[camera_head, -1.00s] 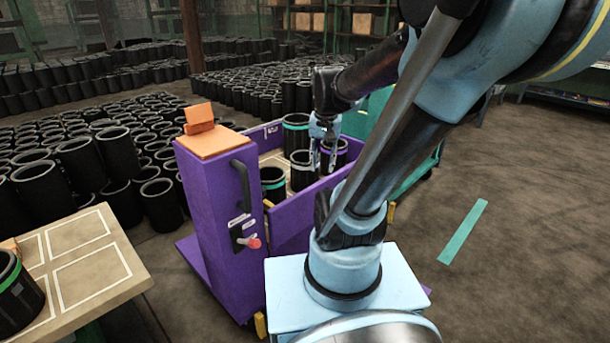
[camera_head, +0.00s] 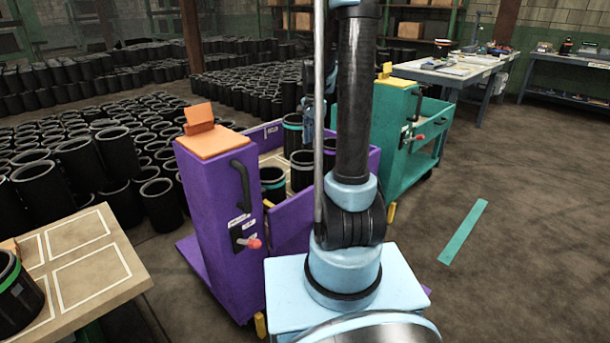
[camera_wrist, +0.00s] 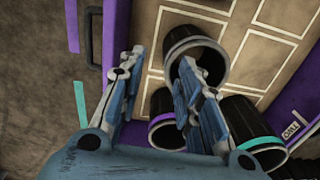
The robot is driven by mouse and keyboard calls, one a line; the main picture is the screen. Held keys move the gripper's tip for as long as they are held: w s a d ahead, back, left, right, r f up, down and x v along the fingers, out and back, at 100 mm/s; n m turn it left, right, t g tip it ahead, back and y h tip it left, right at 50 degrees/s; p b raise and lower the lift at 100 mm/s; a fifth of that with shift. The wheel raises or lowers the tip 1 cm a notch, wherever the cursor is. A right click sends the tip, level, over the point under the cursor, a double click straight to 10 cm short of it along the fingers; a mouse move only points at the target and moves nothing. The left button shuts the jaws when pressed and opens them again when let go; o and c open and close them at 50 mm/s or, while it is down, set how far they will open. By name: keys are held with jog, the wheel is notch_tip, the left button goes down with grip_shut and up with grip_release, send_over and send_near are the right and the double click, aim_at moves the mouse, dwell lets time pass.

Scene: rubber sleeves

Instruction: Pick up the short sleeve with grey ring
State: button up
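In the wrist view the grey-ringed sleeve (camera_wrist: 187,35) is at upper centre, partly behind the right finger. My gripper (camera_wrist: 160,58) is open and empty, its fingers pointing toward the cart floor, apart from the sleeve as far as I can tell. In the head view my arm hides most of the gripper.
A purple-ringed sleeve (camera_wrist: 162,132) and a teal-ringed sleeve (camera_wrist: 248,125) stand close by in the cart. The purple cart's walls (camera_head: 215,200) surround them. A green cart (camera_head: 400,145) stands behind. The floor at right is clear.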

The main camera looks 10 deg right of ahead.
aim_at(312, 167)
jog(key=shift+m, duration=0.7)
jog(key=w+f, duration=0.1)
jog(key=f, duration=0.4)
jog(key=w+f, duration=0.1)
jog(key=f, duration=0.4)
jog(key=w+f, duration=0.2)
jog(key=f, duration=0.3)
jog(key=shift+w+d+f, duration=0.1)
jog(key=shift+d+f, duration=0.05)
jog(key=shift+d, duration=0.1)
jog(key=f, duration=0.3)
jog(key=shift+w+d+f, duration=0.15)
jog(key=shift+d, duration=0.2)
jog(key=shift+f, duration=0.9)
grip_shut()
